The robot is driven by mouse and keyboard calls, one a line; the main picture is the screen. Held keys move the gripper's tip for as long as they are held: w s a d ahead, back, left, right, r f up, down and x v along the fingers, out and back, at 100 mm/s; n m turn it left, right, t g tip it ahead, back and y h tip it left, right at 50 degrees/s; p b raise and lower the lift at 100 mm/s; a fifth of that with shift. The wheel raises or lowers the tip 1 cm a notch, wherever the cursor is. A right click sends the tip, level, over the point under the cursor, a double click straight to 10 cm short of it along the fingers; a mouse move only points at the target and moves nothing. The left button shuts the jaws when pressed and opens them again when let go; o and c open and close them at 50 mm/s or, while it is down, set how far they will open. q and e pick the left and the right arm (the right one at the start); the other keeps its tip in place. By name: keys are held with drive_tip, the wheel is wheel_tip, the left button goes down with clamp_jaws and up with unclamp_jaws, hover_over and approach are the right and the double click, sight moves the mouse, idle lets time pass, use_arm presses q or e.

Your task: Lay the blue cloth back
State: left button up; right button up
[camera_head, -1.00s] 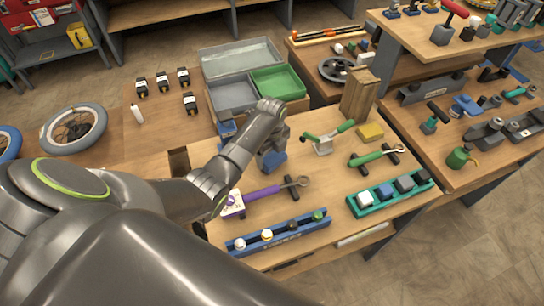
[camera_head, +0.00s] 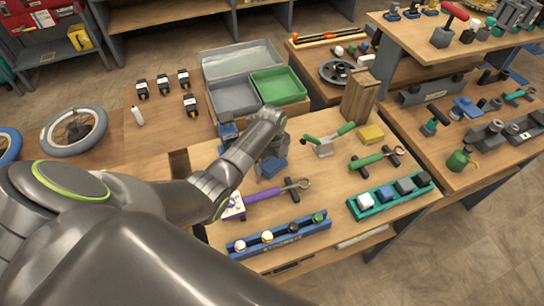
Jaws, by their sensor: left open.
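A small blue piece that looks like the folded blue cloth (camera_head: 272,169) lies on the wooden bench top, just behind the purple-handled wrench. My left gripper (camera_head: 270,158) is open, pointing down right above and behind this cloth. The gap between the fingers and the cloth is too small to judge. My left arm reaches in from the left and hides part of the bench behind it. My right gripper is not in view.
A purple-handled wrench (camera_head: 264,195) lies in front. A blue rack (camera_head: 285,236) and a green tray of blocks (camera_head: 388,197) stand nearer. A green-handled tool (camera_head: 324,147), yellow sponge (camera_head: 371,134) and wooden block (camera_head: 358,97) are to the right. Grey and green bins (camera_head: 277,85) stand behind.

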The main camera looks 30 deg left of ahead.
sight(272, 162)
use_arm(q)
wheel_tip(272, 162, up, 12)
drive_tip(key=shift+r+b, duration=0.15)
drive_tip(key=shift+b, duration=0.2)
idle(0.6)
